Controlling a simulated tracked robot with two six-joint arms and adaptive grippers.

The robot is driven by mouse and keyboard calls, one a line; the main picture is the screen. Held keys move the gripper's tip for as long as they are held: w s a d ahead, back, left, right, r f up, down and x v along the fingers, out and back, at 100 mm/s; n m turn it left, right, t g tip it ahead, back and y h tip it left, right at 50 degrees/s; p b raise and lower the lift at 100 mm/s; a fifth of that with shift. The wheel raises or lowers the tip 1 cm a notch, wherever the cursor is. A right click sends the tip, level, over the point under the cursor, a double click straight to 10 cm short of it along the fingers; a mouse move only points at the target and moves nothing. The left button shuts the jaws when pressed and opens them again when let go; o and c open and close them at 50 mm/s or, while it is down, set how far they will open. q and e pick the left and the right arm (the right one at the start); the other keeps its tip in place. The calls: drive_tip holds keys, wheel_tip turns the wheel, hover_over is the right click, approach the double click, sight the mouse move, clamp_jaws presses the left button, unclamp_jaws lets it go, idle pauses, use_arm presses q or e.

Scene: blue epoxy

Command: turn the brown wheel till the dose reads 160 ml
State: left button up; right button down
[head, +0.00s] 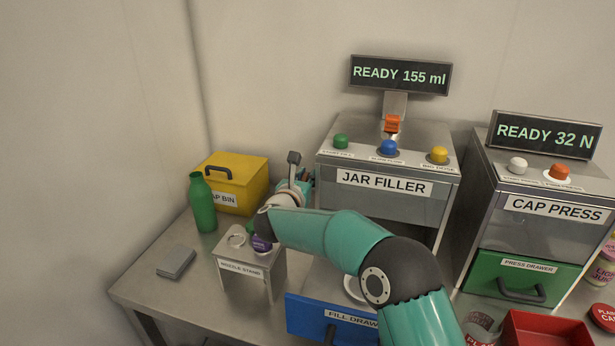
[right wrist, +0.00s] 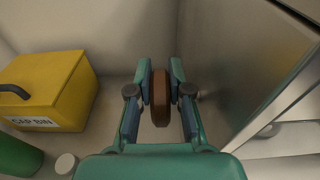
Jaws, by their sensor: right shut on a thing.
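The brown wheel (right wrist: 161,98) shows in the right wrist view, edge-on between the two fingers of my right gripper (right wrist: 160,92), which is shut on it. The wheel sits beside the side wall of the jar filler (right wrist: 245,60). In the head view my right gripper (head: 300,183) is at the left side of the jar filler (head: 345,155), and my arm and gripper hide the wheel. The jar filler's display (head: 400,75) reads "READY 155 ml". My left gripper is not in view.
The yellow cap bin (head: 243,175) and a green bottle (head: 202,203) stand left of my gripper. The nozzle stand (head: 243,283) is below my forearm. The blue fill drawer (head: 305,313) is in front. The cap press (head: 520,210) stands at the right, reading "READY 32 N".

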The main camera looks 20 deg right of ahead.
drive_tip(key=c, duration=1.4)
unclamp_jaws()
drive_tip(key=shift+o, duration=0.2)
drive_tip(key=shift+s, duration=0.1)
drive_tip(key=shift+s+a+r, duration=0.1)
drive_tip(key=shift+s+a, duration=0.1)
drive_tip(key=shift+a, duration=0.05)
drive_tip(key=v, duration=1.1)
drive_tip(key=shift+s, duration=0.1)
